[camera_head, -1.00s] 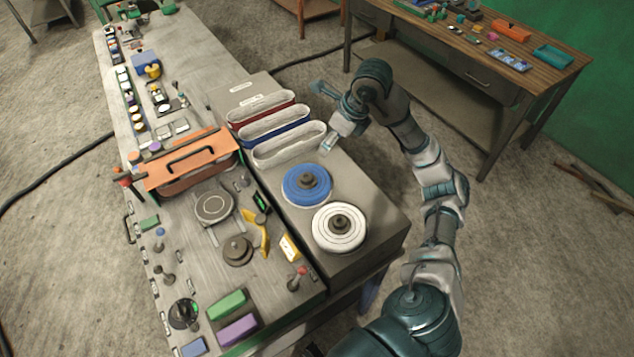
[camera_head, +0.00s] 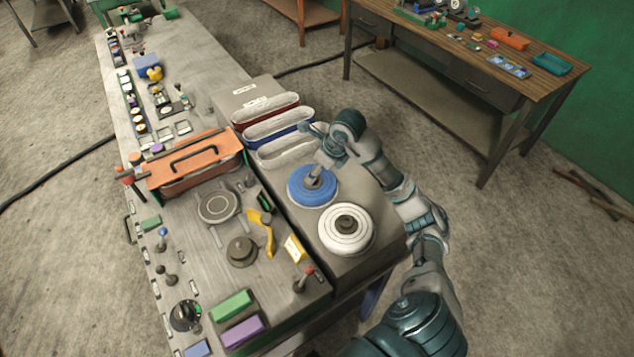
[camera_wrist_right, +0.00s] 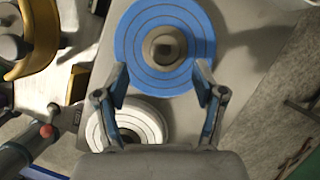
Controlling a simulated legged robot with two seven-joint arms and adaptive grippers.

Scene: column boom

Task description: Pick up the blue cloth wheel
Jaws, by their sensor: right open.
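The blue cloth wheel (camera_head: 307,194) lies flat on the grey bench section, with a dark knob at its centre. It also shows large in the right wrist view (camera_wrist_right: 140,35). My right gripper (camera_head: 317,176) is over the wheel's far side, by the knob. In the wrist view its open fingers (camera_wrist_right: 160,84) stand apart over the near part of the blue wheel, with the knob (camera_wrist_right: 164,46) ahead between them. Nothing is held. I cannot tell whether the fingers touch the wheel. My left gripper is not in view.
A white cloth wheel (camera_head: 346,240) lies close beside the blue one, nearer the front. Red, blue and white oval-topped bins (camera_head: 284,131) stand behind. An orange toolbox (camera_head: 190,170) and yellow tool (camera_head: 262,232) sit to the left. Open floor lies to the right.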

